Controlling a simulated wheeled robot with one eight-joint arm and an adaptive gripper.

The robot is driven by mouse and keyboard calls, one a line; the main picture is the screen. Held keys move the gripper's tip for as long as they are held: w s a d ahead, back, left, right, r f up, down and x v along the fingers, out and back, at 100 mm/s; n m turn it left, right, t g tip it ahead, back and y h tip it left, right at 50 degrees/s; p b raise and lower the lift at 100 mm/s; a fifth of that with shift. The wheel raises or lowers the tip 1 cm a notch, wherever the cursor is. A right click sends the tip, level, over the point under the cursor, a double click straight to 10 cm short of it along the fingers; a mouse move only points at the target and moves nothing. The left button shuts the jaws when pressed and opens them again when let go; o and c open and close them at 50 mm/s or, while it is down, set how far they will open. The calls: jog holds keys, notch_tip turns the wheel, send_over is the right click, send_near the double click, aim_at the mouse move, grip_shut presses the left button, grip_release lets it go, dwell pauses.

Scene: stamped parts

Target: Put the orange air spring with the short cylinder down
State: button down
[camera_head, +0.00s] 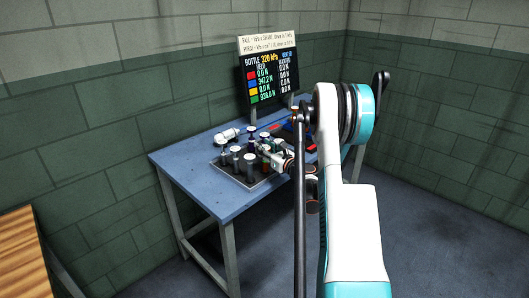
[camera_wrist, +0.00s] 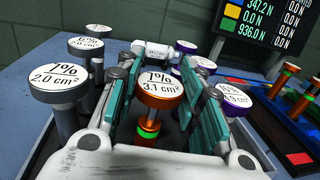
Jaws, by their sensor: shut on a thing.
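The orange air spring (camera_wrist: 157,102) stands upright in the middle of the wrist view. It has a round white cap marked 1% and 3.1 cm², a short orange cylinder, and a green-ringed stem below. My gripper (camera_wrist: 162,84) is shut on it, with a green-padded finger on each side. I cannot tell whether its lower end touches anything. In the head view my gripper (camera_head: 280,157) is over the right side of the dark tray (camera_head: 252,187) on the blue table; the orange spring cannot be made out there.
Grey springs (camera_wrist: 57,85) with white caps stand close on the left, and purple ones (camera_wrist: 232,96) close on the right. A blue and red rack (camera_wrist: 285,135) lies further right. A display board (camera_head: 268,75) stands behind. The table's left front (camera_head: 195,165) is clear.

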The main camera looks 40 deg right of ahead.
jog(key=shift+f, duration=0.1)
jog(key=c, duration=1)
grip_release()
jog(key=shift+s, duration=0.2)
jog(key=s+a+p, duration=0.1)
jog(key=s+p, duration=0.1)
jog(key=s, duration=0.9)
jog(key=shift+s+p, duration=0.35)
